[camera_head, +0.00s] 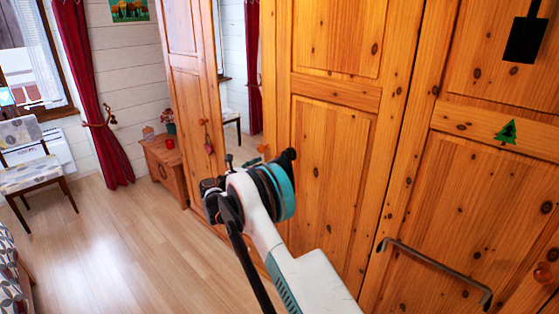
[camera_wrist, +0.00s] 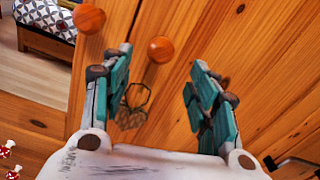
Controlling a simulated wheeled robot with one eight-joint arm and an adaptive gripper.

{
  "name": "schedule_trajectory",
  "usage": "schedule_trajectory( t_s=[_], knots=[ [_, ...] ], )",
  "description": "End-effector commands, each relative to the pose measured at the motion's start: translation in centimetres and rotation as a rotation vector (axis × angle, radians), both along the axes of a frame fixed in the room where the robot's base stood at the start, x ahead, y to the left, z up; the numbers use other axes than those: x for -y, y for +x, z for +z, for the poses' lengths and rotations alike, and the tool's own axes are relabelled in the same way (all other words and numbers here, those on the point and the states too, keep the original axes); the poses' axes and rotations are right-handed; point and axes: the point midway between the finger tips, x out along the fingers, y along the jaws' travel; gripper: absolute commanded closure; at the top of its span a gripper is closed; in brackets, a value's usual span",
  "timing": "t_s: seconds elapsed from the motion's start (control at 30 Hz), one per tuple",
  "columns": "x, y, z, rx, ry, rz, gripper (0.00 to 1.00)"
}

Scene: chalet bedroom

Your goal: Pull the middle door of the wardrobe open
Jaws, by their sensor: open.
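The pine wardrobe shows in the head view, with a left wooden door (camera_head: 187,85), a mirrored section (camera_head: 238,95) beside it and a panelled wooden door (camera_head: 333,130) to the right. A round knob (camera_head: 263,148) shows just above my wrist. My gripper (camera_wrist: 161,58) is open. In the wrist view, one round wooden knob (camera_wrist: 161,49) appears between its fingertips, and a second knob (camera_wrist: 89,18) is outside the left finger. I cannot tell whether the fingers touch the first knob. In the head view my wrist hides most of the gripper.
A door with a long bar handle (camera_head: 435,271) stands at the right. A small wooden chest (camera_head: 166,168) stands beyond the wardrobe. A chair (camera_head: 35,165) is by the window at the left. The wooden floor (camera_head: 130,245) between is clear.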

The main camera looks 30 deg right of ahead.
Motion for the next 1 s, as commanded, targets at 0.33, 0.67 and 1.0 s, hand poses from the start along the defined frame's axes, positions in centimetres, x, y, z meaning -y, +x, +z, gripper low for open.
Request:
schedule_trajectory(
  t_s=[0.33, 0.67, 1.0],
  knots=[
    [6.3, 2.2, -0.2, 0.001, 0.001, -0.002, 0.46],
    [8.8, 3.2, 0.0, 0.002, 0.002, 0.0, 0.46],
    [8.8, 3.2, 0.0, 0.002, 0.002, 0.0, 0.62]
  ],
)
